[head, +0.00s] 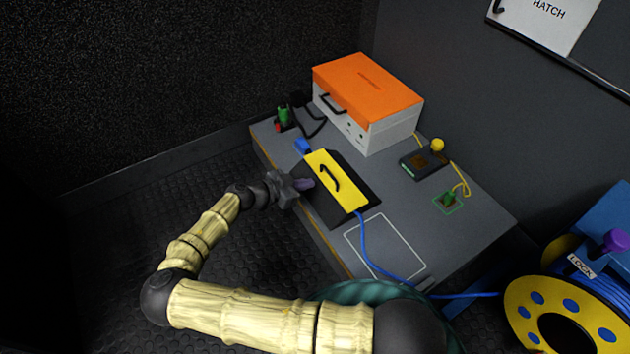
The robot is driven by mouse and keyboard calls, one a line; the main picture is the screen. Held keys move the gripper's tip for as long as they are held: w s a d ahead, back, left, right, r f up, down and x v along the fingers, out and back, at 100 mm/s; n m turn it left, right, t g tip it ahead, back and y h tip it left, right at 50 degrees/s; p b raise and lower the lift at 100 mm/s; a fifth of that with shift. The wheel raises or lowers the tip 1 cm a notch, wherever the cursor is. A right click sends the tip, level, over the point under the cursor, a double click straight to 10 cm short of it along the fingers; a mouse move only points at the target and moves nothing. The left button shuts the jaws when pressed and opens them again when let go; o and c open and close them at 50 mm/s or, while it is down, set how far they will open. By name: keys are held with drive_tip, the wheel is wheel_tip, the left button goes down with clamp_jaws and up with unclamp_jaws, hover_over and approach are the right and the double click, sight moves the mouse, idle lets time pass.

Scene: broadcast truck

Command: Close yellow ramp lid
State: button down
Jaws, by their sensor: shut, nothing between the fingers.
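The yellow ramp lid (335,179) with a black curved handle lies on a black cable ramp (318,203) on the grey bench. It appears to lie flat or nearly flat over the ramp; I cannot tell whether it is fully down. A blue cable (378,252) comes out at the ramp's near end, and a blue connector (303,146) shows at its far end. My gripper (304,184) is shut and empty at the ramp's left side, close to the lid's left edge. I cannot tell whether it touches the ramp or lid.
An orange-lidded white case (367,98) stands behind the ramp. A dark box with a yellow knob (424,162) and a green connector (449,199) sit right. A white outlined rectangle (385,247) is bare except for cable. A yellow-blue cable reel (560,311) stands at lower right.

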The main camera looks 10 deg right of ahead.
drive_tip(key=a, duration=0.1)
drive_tip(key=s+a, duration=0.1)
drive_tip(key=a, duration=0.1)
drive_tip(key=shift+a+r+b, duration=0.1)
drive_tip(key=shift+b, duration=0.25)
drive_tip(key=s+d+r+n+g+y+p, duration=0.1)
drive_tip(key=s+d+r+g+y+p, duration=0.3)
drive_tip(key=s+d+r+g+p, duration=0.3)
drive_tip(key=s+d+r+n+y+p, duration=0.1)
drive_tip(key=s+r+n+y+p, duration=0.35)
drive_tip(key=r, duration=0.45)
drive_tip(key=s+r+n+t+y+p, duration=0.25)
drive_tip(key=r+p, duration=0.25)
drive_tip(key=r, duration=0.5)
drive_tip(key=s+r+n+t+y+p, duration=0.1)
drive_tip(key=s+r+n+p, duration=0.25)
drive_tip(key=r, duration=0.55)
drive_tip(key=s+r+n+t+y+p, duration=0.1)
drive_tip(key=s+r+n+t+p, duration=0.15)
drive_tip(key=r+p, duration=0.55)
wheel_tip(320, 180, up, 40)
drive_tip(key=p, duration=3.5)
drive_tip(key=shift+w+a+f+n+g, duration=0.2)
drive_tip(key=shift+w+a+n+g, duration=0.1)
drive_tip(key=shift+a+g, duration=0.1)
